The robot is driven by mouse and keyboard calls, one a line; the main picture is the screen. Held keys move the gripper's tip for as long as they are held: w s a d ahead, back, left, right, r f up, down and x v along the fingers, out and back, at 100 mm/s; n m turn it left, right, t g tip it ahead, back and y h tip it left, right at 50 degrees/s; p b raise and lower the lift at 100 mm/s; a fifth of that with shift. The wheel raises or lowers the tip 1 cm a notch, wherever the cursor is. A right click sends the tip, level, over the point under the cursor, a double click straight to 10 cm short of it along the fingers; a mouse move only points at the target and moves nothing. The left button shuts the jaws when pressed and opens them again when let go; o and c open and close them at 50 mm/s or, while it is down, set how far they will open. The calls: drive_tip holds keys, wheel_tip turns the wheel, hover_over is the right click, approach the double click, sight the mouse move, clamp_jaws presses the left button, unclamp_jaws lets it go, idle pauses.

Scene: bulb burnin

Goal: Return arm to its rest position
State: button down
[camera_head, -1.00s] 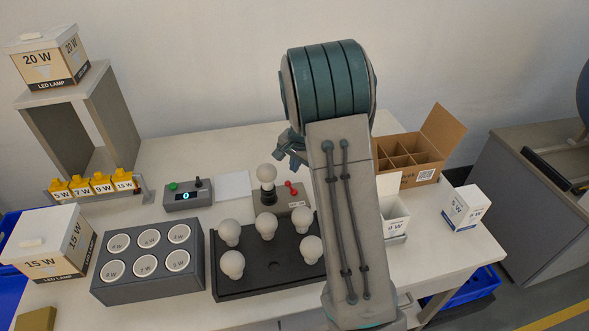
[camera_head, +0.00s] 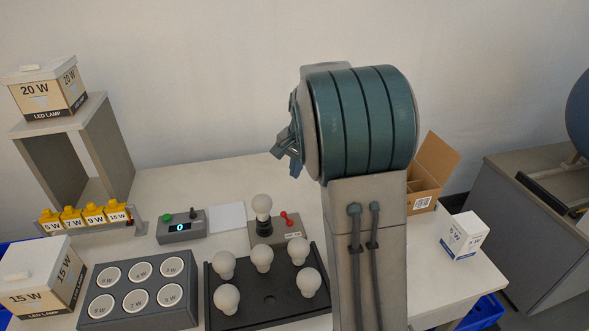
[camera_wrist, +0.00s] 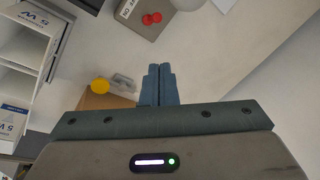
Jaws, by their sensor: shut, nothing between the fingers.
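My gripper (camera_wrist: 160,85) is shut and empty in the wrist view, its two blue-grey fingers together above the white table. In the head view my gripper (camera_head: 279,151) is partly hidden by my own arm and is held raised above the back of the table, apart from everything on it. A white bulb stands upright in the black socket of the test fixture (camera_head: 284,236). The black tray (camera_head: 236,318) holds several white bulbs (camera_head: 262,254) and one empty hole.
A grey block (camera_head: 150,317) with several labelled round wells, a control box (camera_head: 181,228) and yellow-topped wattage markers (camera_head: 94,215) stand on the left. Lamp boxes (camera_head: 45,88) stand at the far left. A cardboard carton (camera_head: 432,170) and a 5 W box (camera_head: 463,236) are right of my arm.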

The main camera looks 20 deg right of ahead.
drive_tip(key=s+a+n, duration=0.2)
drive_tip(key=s+n, duration=0.1)
drive_tip(key=s, duration=0.6)
drive_tip(key=s+a+r+n, duration=0.1)
drive_tip(key=s+n, duration=0.3)
drive_tip(key=s, duration=0.6)
drive_tip(key=s+a+r+n, duration=0.1)
drive_tip(key=s+a+n, duration=0.2)
drive_tip(key=s, duration=0.6)
drive_tip(key=shift+s+a+n+h, duration=0.3)
drive_tip(key=shift+a, duration=0.2)
